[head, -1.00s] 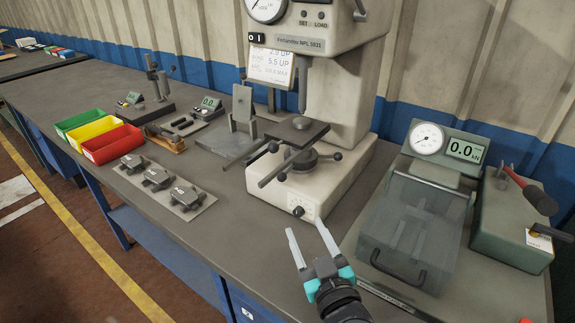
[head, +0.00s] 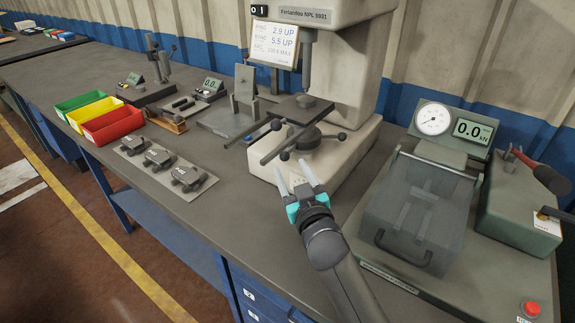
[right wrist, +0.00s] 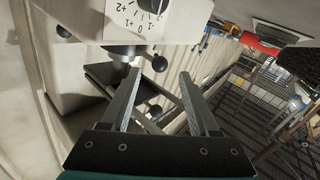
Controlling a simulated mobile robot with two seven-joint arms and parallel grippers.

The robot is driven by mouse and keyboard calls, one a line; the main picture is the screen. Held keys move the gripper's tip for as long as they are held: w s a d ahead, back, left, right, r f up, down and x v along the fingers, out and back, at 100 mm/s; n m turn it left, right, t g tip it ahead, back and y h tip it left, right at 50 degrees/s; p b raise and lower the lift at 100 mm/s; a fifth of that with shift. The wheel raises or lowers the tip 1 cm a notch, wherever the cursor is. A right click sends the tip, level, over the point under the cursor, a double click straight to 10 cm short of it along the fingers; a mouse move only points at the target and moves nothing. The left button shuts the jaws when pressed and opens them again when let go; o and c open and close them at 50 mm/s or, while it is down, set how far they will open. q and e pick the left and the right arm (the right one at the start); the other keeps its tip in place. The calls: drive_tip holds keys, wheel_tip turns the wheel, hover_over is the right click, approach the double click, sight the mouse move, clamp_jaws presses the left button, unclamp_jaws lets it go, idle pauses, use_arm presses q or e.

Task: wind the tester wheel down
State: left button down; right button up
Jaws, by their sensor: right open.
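The tester wheel (head: 306,138) is a dark hub with ball-ended spokes. It sits under the flat anvil plate (head: 301,107) of the hardness tester (head: 345,110). My right gripper (head: 294,177) is open and empty, with its fingers just in front of the wheel's near ball knob. I cannot tell whether they touch it. In the right wrist view, ball knobs of the wheel (right wrist: 160,63) show beyond and between the open fingers (right wrist: 159,74). The left gripper is not in view.
A press box with a clear cover (head: 420,212) and a gauge stands right of the tester. The bench front between mat and gripper is clear.

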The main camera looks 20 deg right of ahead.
sight(286, 160)
drive_tip(key=w, duration=0.3)
drive_tip(key=shift+b, duration=0.3)
drive_tip(key=shift+w, duration=0.35)
drive_tip(key=c, duration=0.4)
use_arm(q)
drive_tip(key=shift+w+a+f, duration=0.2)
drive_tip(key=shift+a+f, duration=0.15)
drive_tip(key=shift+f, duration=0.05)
use_arm(e)
clamp_jaws()
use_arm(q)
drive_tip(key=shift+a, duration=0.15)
